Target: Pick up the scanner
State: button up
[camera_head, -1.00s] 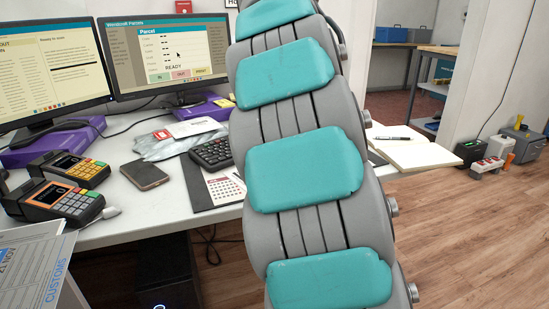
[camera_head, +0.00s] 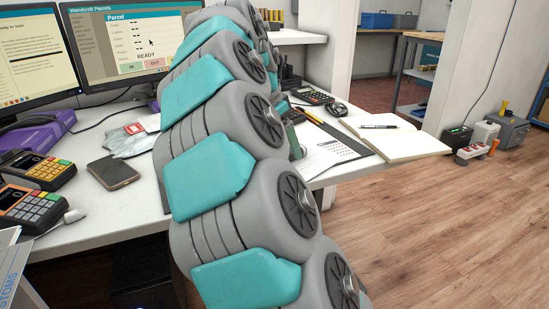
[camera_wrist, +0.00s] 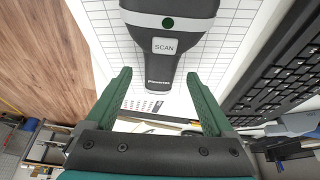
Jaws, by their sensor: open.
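The scanner (camera_wrist: 162,45) is in the wrist view, a dark grey and black device with a white SCAN button and a light band at its head. Its head is at the top edge of that view and its handle points down toward me. My gripper (camera_wrist: 159,73) is open, with one green finger on each side of the handle's end. I cannot tell how far the fingertips are above it, and no contact shows. In the head view my arm covers the middle of the desk, and I cannot make out the scanner there.
A black keyboard (camera_wrist: 278,75) lies right of the scanner. On the desk are a phone (camera_head: 114,171), card terminals (camera_head: 38,170), a calculator (camera_head: 312,96) and an open notebook (camera_head: 392,139). Two monitors stand behind.

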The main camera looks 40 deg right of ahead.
jog(key=shift+x, duration=0.95)
grip_shut()
